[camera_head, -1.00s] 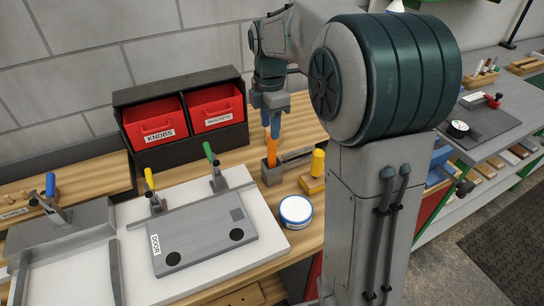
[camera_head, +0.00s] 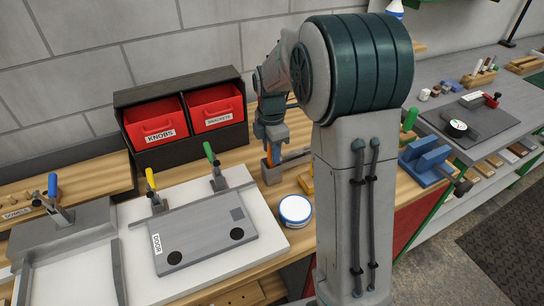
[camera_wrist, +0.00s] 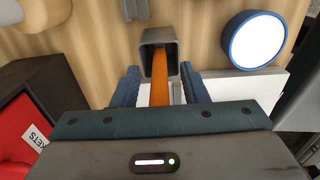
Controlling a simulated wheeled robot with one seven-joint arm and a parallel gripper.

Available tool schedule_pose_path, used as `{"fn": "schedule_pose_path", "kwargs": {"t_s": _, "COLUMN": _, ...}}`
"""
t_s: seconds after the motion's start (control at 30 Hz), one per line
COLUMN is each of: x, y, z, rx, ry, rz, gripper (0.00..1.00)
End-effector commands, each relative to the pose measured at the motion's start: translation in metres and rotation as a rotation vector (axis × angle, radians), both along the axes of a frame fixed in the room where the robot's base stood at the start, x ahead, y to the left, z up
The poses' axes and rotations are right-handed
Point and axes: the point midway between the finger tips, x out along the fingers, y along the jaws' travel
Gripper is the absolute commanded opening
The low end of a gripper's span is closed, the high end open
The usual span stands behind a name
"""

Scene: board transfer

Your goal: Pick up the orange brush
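The orange brush (camera_head: 270,150) stands upright in a small grey square holder (camera_head: 271,175) on the wooden bench; only part of its orange handle shows. In the wrist view the handle (camera_wrist: 160,88) rises out of the holder (camera_wrist: 159,40) toward the palm. My gripper (camera_wrist: 160,88) is open, with one blue finger on each side of the handle. Gaps show between the fingers and the handle. In the head view my gripper (camera_head: 270,150) is low, just above the holder. The brush's lower end is hidden inside the holder.
A white-lidded blue tub (camera_head: 295,210) stands in front of the holder. A white board with clamps and a grey door panel (camera_head: 205,240) lies to the left. Red bins (camera_head: 157,119) in a black rack stand behind. A yellow-handled block is mostly hidden behind my arm.

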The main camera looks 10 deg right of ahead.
Motion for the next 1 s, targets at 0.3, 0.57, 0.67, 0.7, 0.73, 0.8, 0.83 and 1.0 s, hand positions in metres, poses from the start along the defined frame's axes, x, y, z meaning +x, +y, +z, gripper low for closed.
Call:
{"fn": "schedule_pose_path", "kwargs": {"t_s": 0.3, "x": 0.000, "y": 0.000, "z": 0.001, "rx": 0.000, "ry": 0.000, "rz": 0.000, "gripper": 0.00}}
{"fn": "schedule_pose_path", "kwargs": {"t_s": 0.57, "x": 0.000, "y": 0.000, "z": 0.009, "rx": 0.000, "ry": -0.002, "rz": -0.001, "gripper": 0.00}}
{"fn": "schedule_pose_path", "kwargs": {"t_s": 0.67, "x": 0.001, "y": 0.000, "z": 0.025, "rx": 0.000, "ry": -0.006, "rz": -0.001, "gripper": 0.00}}
{"fn": "schedule_pose_path", "kwargs": {"t_s": 0.7, "x": 0.001, "y": -0.001, "z": 0.033, "rx": 0.000, "ry": -0.005, "rz": -0.001, "gripper": 0.00}}
{"fn": "schedule_pose_path", "kwargs": {"t_s": 0.73, "x": 0.001, "y": -0.001, "z": 0.040, "rx": 0.000, "ry": -0.006, "rz": -0.002, "gripper": 0.00}}
{"fn": "schedule_pose_path", "kwargs": {"t_s": 0.8, "x": 0.001, "y": -0.001, "z": 0.054, "rx": 0.000, "ry": -0.005, "rz": -0.002, "gripper": 0.00}}
{"fn": "schedule_pose_path", "kwargs": {"t_s": 0.83, "x": 0.001, "y": -0.001, "z": 0.061, "rx": 0.000, "ry": -0.006, "rz": -0.002, "gripper": 0.00}}
{"fn": "schedule_pose_path", "kwargs": {"t_s": 1.0, "x": 0.001, "y": 0.000, "z": 0.088, "rx": 0.000, "ry": -0.003, "rz": -0.001, "gripper": 0.00}}
